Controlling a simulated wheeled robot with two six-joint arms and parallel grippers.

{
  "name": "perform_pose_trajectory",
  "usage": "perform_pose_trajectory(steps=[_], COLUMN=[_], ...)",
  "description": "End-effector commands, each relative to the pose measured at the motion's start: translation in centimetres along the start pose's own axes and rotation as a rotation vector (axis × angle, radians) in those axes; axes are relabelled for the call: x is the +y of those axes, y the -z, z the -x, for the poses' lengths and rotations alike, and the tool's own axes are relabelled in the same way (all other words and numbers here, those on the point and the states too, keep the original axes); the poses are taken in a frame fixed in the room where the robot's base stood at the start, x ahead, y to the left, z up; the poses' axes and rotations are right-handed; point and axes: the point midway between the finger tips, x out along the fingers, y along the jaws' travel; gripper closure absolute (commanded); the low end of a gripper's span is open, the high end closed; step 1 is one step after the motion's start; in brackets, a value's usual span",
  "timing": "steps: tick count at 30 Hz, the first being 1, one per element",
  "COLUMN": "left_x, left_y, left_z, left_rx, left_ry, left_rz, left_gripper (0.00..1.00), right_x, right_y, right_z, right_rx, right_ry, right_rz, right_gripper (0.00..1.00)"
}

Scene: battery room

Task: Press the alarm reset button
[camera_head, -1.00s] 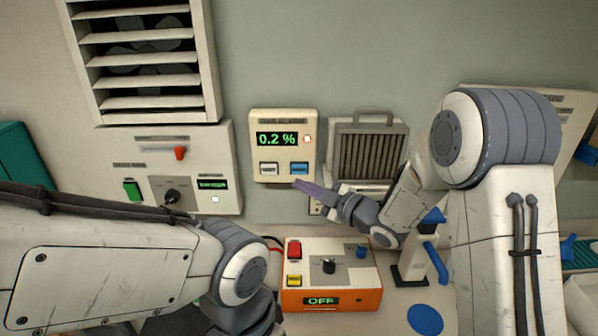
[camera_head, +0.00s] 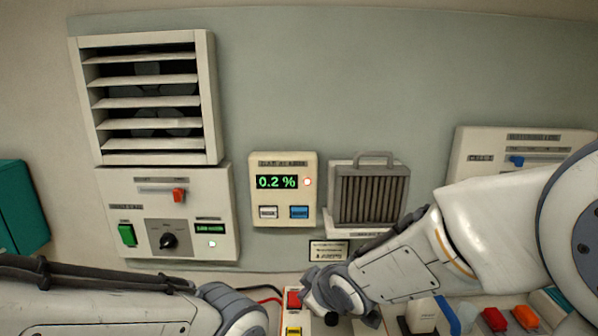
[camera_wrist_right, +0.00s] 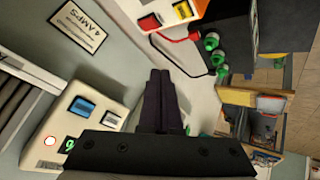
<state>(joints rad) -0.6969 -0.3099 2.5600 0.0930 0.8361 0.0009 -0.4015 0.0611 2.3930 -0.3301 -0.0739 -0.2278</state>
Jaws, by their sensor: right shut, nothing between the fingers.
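The cream alarm unit (camera_head: 284,162) hangs on the wall with a green "0.2 %" display (camera_head: 276,182) and a lit red lamp (camera_head: 307,182). Below the display are a white button (camera_head: 268,212) and a blue button (camera_head: 299,212); their labels are too small to read. In the right wrist view, the blue button (camera_wrist_right: 83,107) and white button (camera_wrist_right: 110,120) lie left of my fingers. My right gripper (camera_wrist_right: 160,75) is shut and empty; in the head view it is below the alarm unit, apart from it. My left arm enters at lower left, its gripper out of frame.
A box with red (camera_head: 293,299) and yellow buttons sits below, partly behind my right arm. A grey filter unit (camera_head: 369,195) hangs right of the alarm unit. A control panel (camera_head: 180,192) with a red slider hangs left, under a vent (camera_head: 148,98).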

Motion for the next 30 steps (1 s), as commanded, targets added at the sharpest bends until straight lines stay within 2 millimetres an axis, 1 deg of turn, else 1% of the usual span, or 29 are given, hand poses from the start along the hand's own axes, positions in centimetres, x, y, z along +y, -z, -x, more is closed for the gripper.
perform_pose_trajectory(steps=[1, 2, 3, 5, 6, 9, 12, 16, 24, 26, 28, 29, 30], left_x=[-0.1, -0.1, -0.1, -0.1, -0.1, -0.1, -0.2, -0.2, -0.2, -0.2, -0.2, -0.2, -0.1], left_y=[0.0, -0.1, -0.1, -0.1, -0.1, -0.1, -0.1, -0.1, -0.1, -0.1, -0.1, -0.1, -0.1], left_z=[-0.7, -0.9, -1.2, -1.5, -1.8, -2.1, -2.3, -2.4, -2.4, -2.3, -2.2, -2.2, -2.1], left_rx=[0.000, 0.000, 0.000, 0.000, 0.000, 0.000, 0.000, 0.000, 0.000, 0.000, 0.000, 0.000, 0.000], left_ry=[0.000, 0.000, 0.000, 0.000, 0.000, 0.000, 0.000, 0.000, 0.000, 0.000, 0.000, 0.000, 0.000], left_rz=[0.000, 0.000, 0.000, 0.000, 0.000, 0.000, 0.000, 0.000, 0.000, 0.000, 0.000, 0.000, 0.000], left_gripper=[0.50, 0.50, 0.50, 0.50, 0.50, 0.50, 0.50, 0.50, 0.50, 0.50, 0.50, 0.50, 0.50], right_x=[-2.3, -3.7, -5.5, -8.1, -9.7, -13.2, -15.3, -16.5, -16.6, -16.4, -16.0, -15.6, -15.0], right_y=[-1.6, -2.7, -4.2, -6.4, -7.7, -10.5, -12.3, -13.3, -13.4, -13.2, -12.3, -11.7, -10.7], right_z=[1.2, 2.0, 3.3, 5.2, 6.6, 9.7, 11.9, 13.4, 13.5, 13.4, 13.2, 13.1, 12.8], right_rx=[-0.072, -0.124, -0.193, -0.294, -0.356, -0.492, -0.584, -0.642, -0.649, -0.644, -0.626, -0.614, -0.593], right_ry=[0.035, 0.061, 0.096, 0.146, 0.179, 0.251, 0.301, 0.330, 0.332, 0.334, 0.341, 0.346, 0.355], right_rz=[-0.048, -0.083, -0.128, -0.190, -0.225, -0.292, -0.329, -0.348, -0.350, -0.346, -0.336, -0.327, -0.310], right_gripper=[1.00, 1.00, 1.00, 1.00, 1.00, 1.00, 1.00, 1.00, 1.00, 1.00, 1.00, 1.00, 1.00])
